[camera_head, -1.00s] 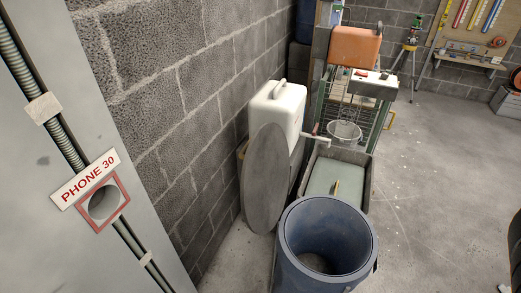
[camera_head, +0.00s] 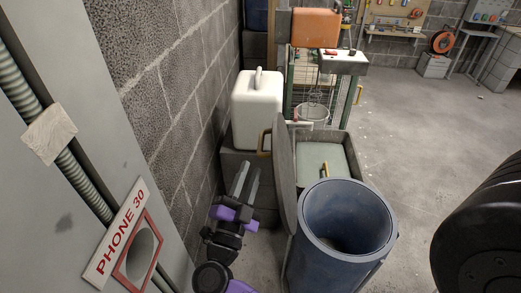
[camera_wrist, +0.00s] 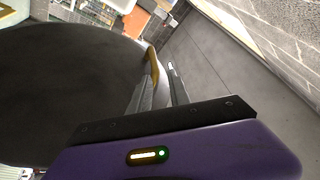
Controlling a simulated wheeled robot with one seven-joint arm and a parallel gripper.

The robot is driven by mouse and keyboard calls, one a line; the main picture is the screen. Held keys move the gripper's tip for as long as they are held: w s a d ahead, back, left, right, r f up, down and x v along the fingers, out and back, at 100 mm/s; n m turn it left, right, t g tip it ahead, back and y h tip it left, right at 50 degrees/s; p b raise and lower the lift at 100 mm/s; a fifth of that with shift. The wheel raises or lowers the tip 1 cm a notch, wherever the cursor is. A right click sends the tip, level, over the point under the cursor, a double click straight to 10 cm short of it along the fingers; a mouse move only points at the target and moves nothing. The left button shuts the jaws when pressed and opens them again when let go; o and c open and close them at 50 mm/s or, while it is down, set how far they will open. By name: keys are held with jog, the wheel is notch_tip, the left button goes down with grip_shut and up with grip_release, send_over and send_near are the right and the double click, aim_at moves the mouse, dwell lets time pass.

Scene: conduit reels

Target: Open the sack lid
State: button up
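A dark grey round lid (camera_head: 284,170) stands upright at the left rim of a blue round bin (camera_head: 341,230), seen nearly edge-on. The bin's mouth is uncovered. A brass handle (camera_head: 264,142) sticks out from the lid's left face. In the wrist view the lid (camera_wrist: 65,90) fills the left side, with its handle (camera_wrist: 153,66) close to my fingertips. My gripper (camera_head: 246,170) is left of the lid, its two fingers apart with nothing visibly held. The fingers point toward the handle, slightly below it in the head view. No sack can be made out.
A white canister (camera_head: 257,108) stands on a grey block against the block wall, just behind my gripper. A grey tub (camera_head: 350,165) with a pale cover is behind the bin. A PHONE 30 panel (camera_head: 115,235) is at left.

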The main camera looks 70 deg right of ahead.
aim_at(260, 145)
jog(key=shift+m+g, duration=0.4)
jog(key=shift+g, duration=0.2)
jog(key=shift+f+p+x, duration=0.15)
jog(key=shift+p+x, duration=0.1)
jog(key=shift+x, duration=1.3)
jog(key=shift+f+p+x, duration=0.2)
jog(key=shift+x, duration=1.35)
jog(key=shift+f+p+x, duration=0.15)
jog(key=shift+p+x, duration=0.1)
jog(key=shift+x, duration=1.25)
jog(key=shift+w+d, duration=0.15)
grip_shut()
jog(key=shift+r, duration=0.1)
